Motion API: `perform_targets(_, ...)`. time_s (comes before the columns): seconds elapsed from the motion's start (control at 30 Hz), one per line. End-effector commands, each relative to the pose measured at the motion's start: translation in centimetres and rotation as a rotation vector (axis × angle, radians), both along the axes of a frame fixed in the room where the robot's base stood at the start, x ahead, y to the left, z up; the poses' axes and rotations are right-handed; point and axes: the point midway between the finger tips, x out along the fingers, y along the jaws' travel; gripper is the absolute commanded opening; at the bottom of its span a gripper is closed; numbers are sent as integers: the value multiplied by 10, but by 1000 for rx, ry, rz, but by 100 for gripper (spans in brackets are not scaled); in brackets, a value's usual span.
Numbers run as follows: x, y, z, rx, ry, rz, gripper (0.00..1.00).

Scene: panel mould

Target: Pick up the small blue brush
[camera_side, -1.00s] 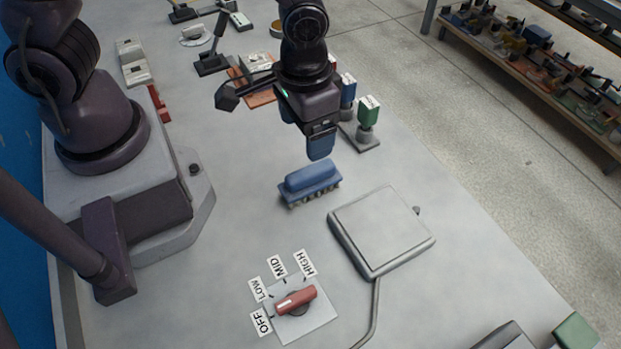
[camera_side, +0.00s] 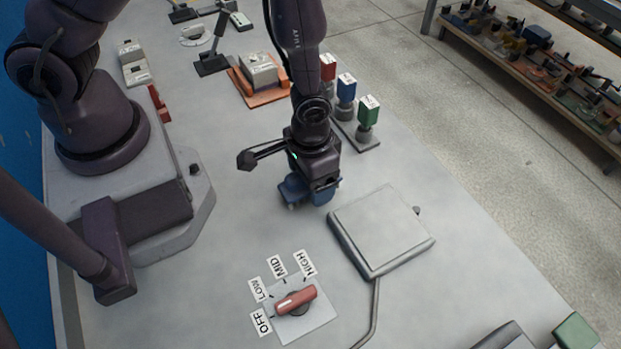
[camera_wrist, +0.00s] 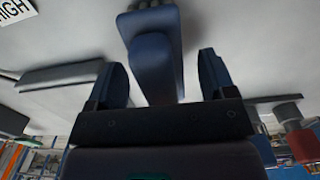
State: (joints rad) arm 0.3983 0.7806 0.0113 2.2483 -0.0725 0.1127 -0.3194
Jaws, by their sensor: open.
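The small blue brush (camera_side: 291,190) lies on the grey table, largely hidden behind my gripper in the side view. My gripper (camera_side: 318,195) is right over it, fingers pointing down. In the wrist view the brush (camera_wrist: 153,55) shows its blue handle reaching between the two blue fingers of my gripper (camera_wrist: 163,82), with bristles at the top edge. The fingers are apart, with a gap on each side of the handle. I cannot tell how far above the table the fingertips are.
A flat grey plate (camera_side: 382,229) with a cable stands right of the brush. A red rotary knob (camera_side: 296,299) with OFF to HIGH labels is in front. Red, blue and green blocks (camera_side: 368,112) on stands are behind. The table left of the brush is clear.

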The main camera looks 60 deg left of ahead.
Motion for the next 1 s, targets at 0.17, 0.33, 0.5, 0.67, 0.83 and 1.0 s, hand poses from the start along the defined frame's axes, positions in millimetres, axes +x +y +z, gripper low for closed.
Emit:
perform_targets(0.17, 0, 0, -5, -1, -1, 0, 77)
perform_targets(0.33, 0, 0, -4, -1, -1, 0, 67)
perform_targets(0.5, 0, 0, -4, 0, -1, 0, 28)
perform_targets(0.67, 0, 0, -4, 0, -1, 0, 21)
perform_targets(0.83, 0, 0, -3, 0, -1, 0, 21)
perform_targets(1.0, 1, 0, 7, -1, -4, -1, 21)
